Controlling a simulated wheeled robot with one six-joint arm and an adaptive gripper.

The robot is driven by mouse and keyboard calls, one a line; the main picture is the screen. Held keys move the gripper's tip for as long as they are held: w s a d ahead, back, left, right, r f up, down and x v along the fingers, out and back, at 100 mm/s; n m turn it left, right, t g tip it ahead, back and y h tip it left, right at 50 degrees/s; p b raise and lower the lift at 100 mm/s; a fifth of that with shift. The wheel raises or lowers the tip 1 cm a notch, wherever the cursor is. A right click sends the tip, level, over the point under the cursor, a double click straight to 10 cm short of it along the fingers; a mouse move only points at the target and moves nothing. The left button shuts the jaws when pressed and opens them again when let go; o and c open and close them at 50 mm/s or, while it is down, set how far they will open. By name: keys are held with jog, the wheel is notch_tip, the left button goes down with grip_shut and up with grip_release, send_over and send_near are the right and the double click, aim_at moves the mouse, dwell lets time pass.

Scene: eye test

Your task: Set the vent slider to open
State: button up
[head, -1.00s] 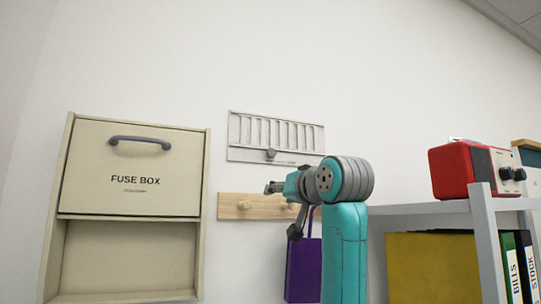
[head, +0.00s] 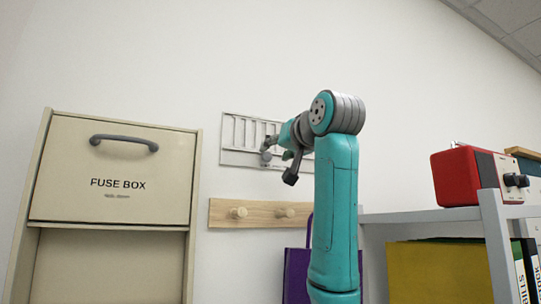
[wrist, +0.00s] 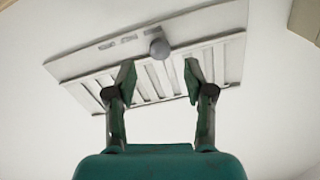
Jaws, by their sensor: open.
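The vent (head: 234,158) is a pale grey wall plate with upright slats, fixed to the wall right of the fuse box. Its slider has a round grey knob (head: 266,157) on the lower strip, near the middle of its length. In the wrist view the vent (wrist: 85,65) appears inverted, with the knob (wrist: 160,48) ahead and small unreadable marks on the strip left of it. My gripper (wrist: 159,75) is open and empty, its fingertips either side of the knob's line in the picture. Whether they reach its depth is unclear. In the head view my gripper (head: 268,147) overlaps the vent and hides part of it.
A beige fuse box (head: 118,175) with a dark handle is at left. A wooden peg rail (head: 258,214) is below the vent, with a purple bag (head: 297,272) lower down. A grey shelf (head: 425,215) at right carries a red radio (head: 459,178). The wall above is clear.

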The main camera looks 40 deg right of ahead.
aim_at(268, 156)
jog(key=shift+x, duration=2.05)
